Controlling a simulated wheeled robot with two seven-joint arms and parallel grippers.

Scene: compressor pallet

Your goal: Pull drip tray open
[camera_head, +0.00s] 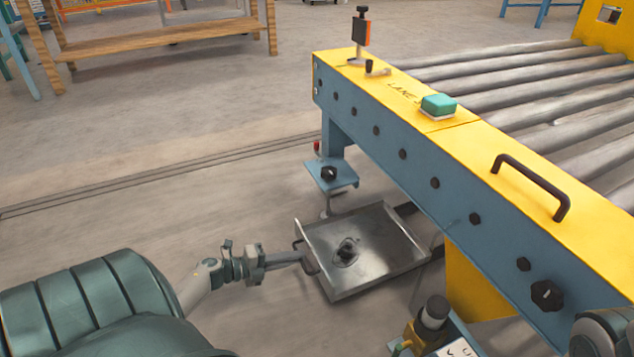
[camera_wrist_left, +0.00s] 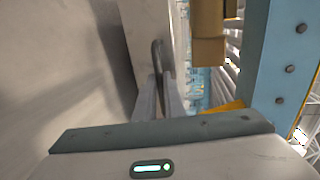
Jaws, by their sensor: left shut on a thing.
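The drip tray (camera_head: 385,252) is a shallow grey metal tray low beneath the conveyor's near side, with a dark patch in its middle. It sticks out from under the frame, and its far right end lies close to the conveyor legs. Its dark curved handle (camera_head: 309,262) is on the left front wall. My left gripper (camera_head: 302,257) is shut on the handle, reaching in from the left. In the left wrist view the handle (camera_wrist_left: 157,58) stands between the fingers (camera_wrist_left: 160,100). My right gripper is not in view.
The conveyor (camera_head: 430,175) has a blue side, a yellow top rail, a green button (camera_head: 438,105) and a black grab handle (camera_head: 530,185). A small blue bracket plate (camera_head: 332,176) stands just behind the tray. Floor left of the tray is clear. A wooden bench (camera_head: 165,38) stands far back.

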